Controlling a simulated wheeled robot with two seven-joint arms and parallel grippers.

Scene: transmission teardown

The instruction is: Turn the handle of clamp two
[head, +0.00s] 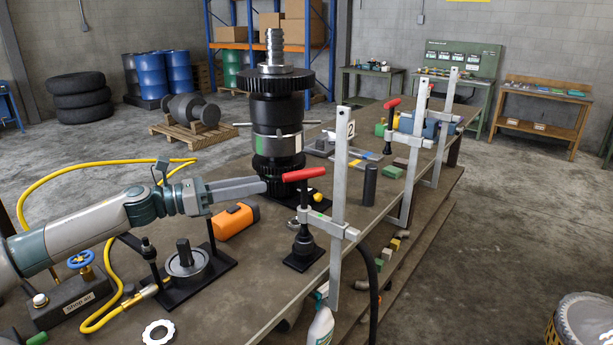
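The nearest clamp has a red handle (303,174) on a dark spindle and a tall grey bar (339,200) at the table's right edge. A white tag marked 2 (351,130) shows beside the top of this bar; I cannot tell whether it is fixed to it. My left gripper (264,186) points right, with its tips just left of the red handle and apparently a small gap between them. Its fingers overlap in this view, so their opening is unclear. Nothing is seen between them. My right gripper is not in view.
A tall dark gear shaft (276,120) stands behind my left gripper. Two more clamps, one with a red handle (392,103), stand farther along the right edge. An orange object (235,221), a black fixture (187,266) and a yellow hose (105,245) lie nearby.

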